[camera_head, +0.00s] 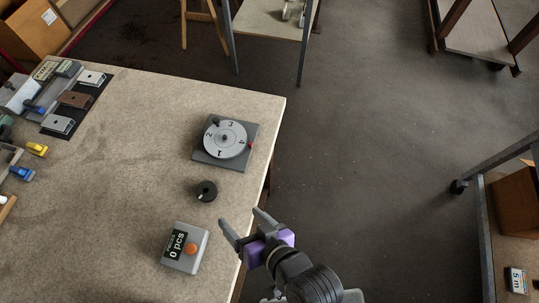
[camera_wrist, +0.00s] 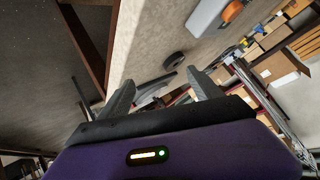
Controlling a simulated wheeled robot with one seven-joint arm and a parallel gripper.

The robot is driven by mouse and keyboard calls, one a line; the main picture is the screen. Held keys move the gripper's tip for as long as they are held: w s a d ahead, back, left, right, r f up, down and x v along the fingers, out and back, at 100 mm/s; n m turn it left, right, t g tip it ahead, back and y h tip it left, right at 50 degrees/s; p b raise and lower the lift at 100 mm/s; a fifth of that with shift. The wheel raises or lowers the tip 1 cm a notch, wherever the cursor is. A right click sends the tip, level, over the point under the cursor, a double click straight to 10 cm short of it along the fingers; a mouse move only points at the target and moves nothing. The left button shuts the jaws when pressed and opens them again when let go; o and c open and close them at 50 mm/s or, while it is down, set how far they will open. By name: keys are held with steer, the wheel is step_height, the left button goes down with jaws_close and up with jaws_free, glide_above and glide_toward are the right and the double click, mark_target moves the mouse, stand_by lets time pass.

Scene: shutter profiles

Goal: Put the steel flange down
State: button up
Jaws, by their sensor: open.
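A small dark round piece (camera_head: 206,191) with a raised centre lies on the table between the numbered dial and the counter box. It looks like the flange, but I cannot tell its material. It also shows in the wrist view (camera_wrist: 173,60), beyond the fingertips. My gripper (camera_head: 240,216) is open at the table's right edge, to the lower right of the dark piece and apart from it. In the wrist view (camera_wrist: 160,82) nothing is seen between its fingers.
A numbered dial (camera_head: 225,140) on a grey plate stands behind the dark piece. A grey counter box (camera_head: 185,248) with an orange button stands in front. Profile pieces (camera_head: 75,100) and clamps crowd the table's left end. The table's (camera_head: 120,190) middle is clear.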

steer(key=s+d+r+m+t+h, duration=0.1)
steer(key=s+d+r+t+h, duration=0.2)
steer(key=d, duration=0.5)
steer(key=s+d+r+m+t+h, duration=0.1)
steer(key=s+d+r, duration=0.1)
steer(key=s+d, duration=0.45)
steer(key=s+d+r+t+h, duration=0.2)
steer(key=s+d+r, duration=0.3)
steer(key=d+r, duration=0.5)
steer(key=shift+r+h, duration=0.3)
steer(key=shift+h, duration=0.1)
steer(key=shift+d, duration=0.1)
